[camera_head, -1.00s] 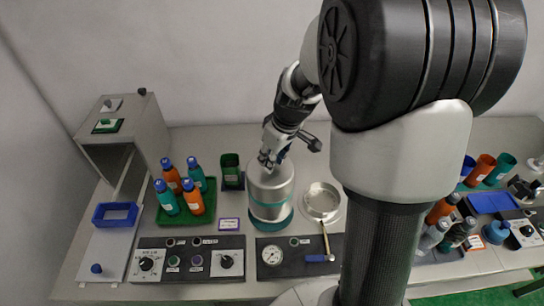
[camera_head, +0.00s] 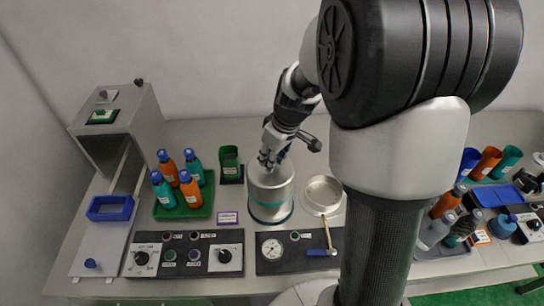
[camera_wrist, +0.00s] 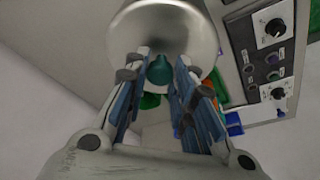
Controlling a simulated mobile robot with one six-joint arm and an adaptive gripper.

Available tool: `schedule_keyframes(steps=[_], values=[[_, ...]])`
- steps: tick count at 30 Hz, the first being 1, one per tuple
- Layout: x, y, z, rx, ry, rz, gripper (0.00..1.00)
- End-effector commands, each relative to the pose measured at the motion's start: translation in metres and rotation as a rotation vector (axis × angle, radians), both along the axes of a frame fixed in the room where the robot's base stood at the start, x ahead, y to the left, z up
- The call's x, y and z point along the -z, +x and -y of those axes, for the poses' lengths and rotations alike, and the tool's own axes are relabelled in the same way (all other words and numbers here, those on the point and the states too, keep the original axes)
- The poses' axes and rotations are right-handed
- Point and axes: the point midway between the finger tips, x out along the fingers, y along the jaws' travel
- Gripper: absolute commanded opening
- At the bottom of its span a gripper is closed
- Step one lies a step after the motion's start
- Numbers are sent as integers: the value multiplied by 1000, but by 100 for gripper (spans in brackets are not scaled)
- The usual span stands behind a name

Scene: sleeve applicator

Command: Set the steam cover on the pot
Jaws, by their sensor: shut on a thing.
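The steam cover (camera_head: 270,183) is a tall silver cylinder with a teal band low on its side, upright left of my arm column. My gripper (camera_head: 270,160) is at its top, pointing down. In the wrist view the fingers (camera_wrist: 158,80) are closed about a teal knob (camera_wrist: 158,70) on the silver cover (camera_wrist: 165,25). What I take to be the pot is under the cover; only a thin dark teal rim (camera_head: 270,221) shows. No gap shows between them, but I cannot tell how the cover seats.
Control panels (camera_head: 187,254) line the front edge. A green tray (camera_head: 188,211) of several bottles and a green cup (camera_head: 230,164) are left.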

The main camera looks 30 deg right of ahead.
Motion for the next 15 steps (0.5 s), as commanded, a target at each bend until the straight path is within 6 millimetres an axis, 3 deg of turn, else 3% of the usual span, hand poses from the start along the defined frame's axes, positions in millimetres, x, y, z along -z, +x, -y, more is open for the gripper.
schedule_keyframes(steps=[10,11,15], values=[[3,0,0,0,0,2,0],[3,0,0,0,0,2,24],[3,0,0,0,-1,1,34]])
